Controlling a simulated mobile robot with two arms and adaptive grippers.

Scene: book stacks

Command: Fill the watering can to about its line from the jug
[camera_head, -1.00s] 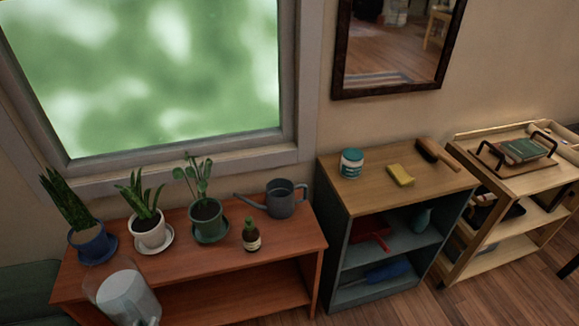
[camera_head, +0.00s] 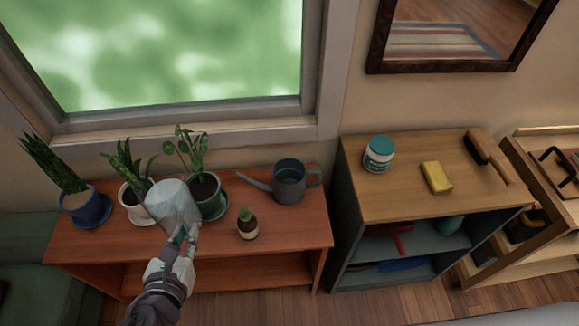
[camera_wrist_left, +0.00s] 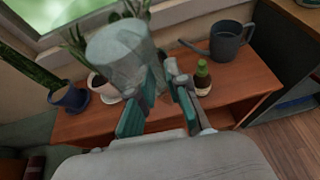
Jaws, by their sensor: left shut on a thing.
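The grey watering can (camera_head: 289,183) stands upright on the reddish wooden bench, its spout pointing left; it also shows in the left wrist view (camera_wrist_left: 228,42). The clear jug (camera_head: 173,205) is held above the bench, in front of the white and green plant pots, to the left of the can and apart from it. My left gripper (camera_head: 184,238) is shut on the jug; its teal-padded fingers also show in the left wrist view (camera_wrist_left: 160,98). The jug's water level and the can's inside line cannot be made out. My right gripper is out of view.
Plants in a blue pot (camera_head: 88,210), a white pot (camera_head: 133,205) and a green pot (camera_head: 211,201) line the back. A shelf unit (camera_head: 400,202) stands at right.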

